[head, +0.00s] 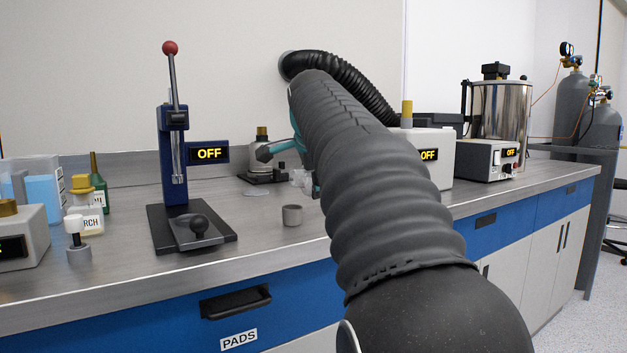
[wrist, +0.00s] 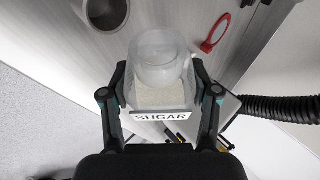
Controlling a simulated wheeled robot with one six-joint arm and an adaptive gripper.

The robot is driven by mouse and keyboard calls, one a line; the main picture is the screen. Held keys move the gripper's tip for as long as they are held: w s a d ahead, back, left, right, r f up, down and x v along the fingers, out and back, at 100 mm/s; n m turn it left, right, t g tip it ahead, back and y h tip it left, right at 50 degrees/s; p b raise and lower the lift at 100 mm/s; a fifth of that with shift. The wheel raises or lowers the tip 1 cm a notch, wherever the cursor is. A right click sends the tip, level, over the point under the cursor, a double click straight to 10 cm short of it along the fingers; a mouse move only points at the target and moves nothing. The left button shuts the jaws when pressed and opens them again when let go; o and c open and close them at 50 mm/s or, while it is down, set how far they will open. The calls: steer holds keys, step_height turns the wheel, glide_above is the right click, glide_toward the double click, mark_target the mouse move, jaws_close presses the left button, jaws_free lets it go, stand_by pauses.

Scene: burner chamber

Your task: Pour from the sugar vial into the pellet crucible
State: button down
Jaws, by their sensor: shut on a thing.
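My gripper (wrist: 160,78) is shut on the sugar vial (wrist: 160,96), a clear container with a white SUGAR label and pale grains inside near the label. One finger is on each side of it in the wrist view. In the head view my arm hides most of the gripper; a clear piece, seemingly the vial (head: 300,178), shows at the arm's left edge. A small grey cup, seemingly the pellet crucible (head: 292,215), stands upright on the bench, below and left of that piece. It also shows at the wrist view's top left (wrist: 106,14), apart from the vial.
A blue press (head: 172,150) with a red-knobbed lever and OFF display stands left of the cup. A clear dish (head: 257,193) lies behind the cup.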

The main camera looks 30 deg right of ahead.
steer(key=shift+a+f+h+b, duration=0.1)
steer(key=shift+f+h+b, duration=0.05)
steer(key=shift+h+b, duration=0.2)
steer(key=shift+a+n+h+b, duration=0.1)
steer(key=shift+n+h+b, duration=0.2)
steer(key=shift+h+b, duration=0.2)
stand_by(0.4)
steer(key=shift+r, duration=0.3)
steer(key=shift+a+t+h+b, duration=0.1)
steer(key=shift+t+h+b, duration=0.2)
steer(key=shift+h+b, duration=0.25)
steer(key=shift+r+n, duration=0.2)
steer(key=shift+n, duration=0.1)
steer(key=shift+a+h+b, duration=0.2)
steer(key=shift+h+b, duration=0.1)
steer(key=shift+b, duration=0.45)
steer(key=shift+r, duration=0.15)
